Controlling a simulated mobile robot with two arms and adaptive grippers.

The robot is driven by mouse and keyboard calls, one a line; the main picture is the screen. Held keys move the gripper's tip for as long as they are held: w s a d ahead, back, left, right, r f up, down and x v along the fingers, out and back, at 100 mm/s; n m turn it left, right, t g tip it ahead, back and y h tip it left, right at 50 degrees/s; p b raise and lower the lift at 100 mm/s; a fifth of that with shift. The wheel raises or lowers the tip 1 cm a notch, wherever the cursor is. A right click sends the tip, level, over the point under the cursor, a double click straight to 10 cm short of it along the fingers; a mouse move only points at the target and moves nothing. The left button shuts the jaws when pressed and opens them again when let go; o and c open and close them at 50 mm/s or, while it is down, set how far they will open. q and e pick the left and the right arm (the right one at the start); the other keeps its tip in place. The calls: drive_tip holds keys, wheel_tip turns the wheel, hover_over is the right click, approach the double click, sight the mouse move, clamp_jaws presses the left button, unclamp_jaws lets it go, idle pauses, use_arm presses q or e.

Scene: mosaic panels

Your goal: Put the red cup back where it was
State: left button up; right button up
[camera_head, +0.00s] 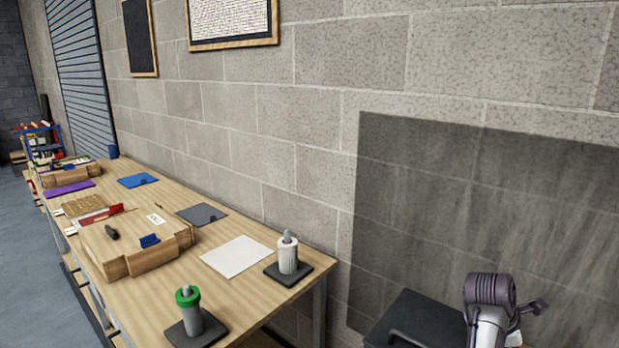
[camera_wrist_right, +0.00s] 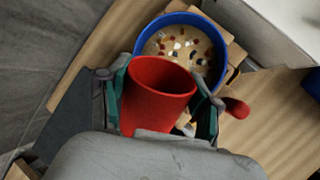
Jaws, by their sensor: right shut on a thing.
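The red cup (camera_wrist_right: 160,92) is in the right wrist view, between the green-edged fingers of my right gripper (camera_wrist_right: 164,97). The gripper is shut on it, one finger on each side. The lower part of the cup is hidden behind the wrist housing. A small red piece (camera_wrist_right: 235,107) shows beyond the right finger; I cannot tell whether it is the cup's handle. No red cup shows in the head view. My left gripper is not in view.
A blue-rimmed bowl (camera_wrist_right: 217,42) with many small coloured pieces is just beyond the cup. In the head view a long wooden table (camera_head: 218,296) carries a white sheet (camera_head: 236,256), a grey sheet (camera_head: 202,214), and two bottles on dark bases. A dark cabinet (camera_head: 425,318) stands at the right.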

drive_tip(key=shift+r+h, duration=0.4)
drive_tip(key=shift+h, duration=0.1)
drive_tip(key=shift+w+a+f+g+h+b, duration=0.15)
drive_tip(key=shift+f+g+h+b, duration=0.25)
drive_tip(key=shift+h+b, duration=0.55)
drive_tip(key=shift+w+a+r+n+g+h+b, duration=0.1)
drive_tip(key=shift+a+r+n+g+h+b, duration=0.15)
drive_tip(key=shift+r+n+h+b, duration=0.55)
drive_tip(key=shift+d+f+m+b, duration=0.1)
drive_tip(key=shift+d+m+b, duration=0.05)
drive_tip(key=shift+m+b, duration=0.2)
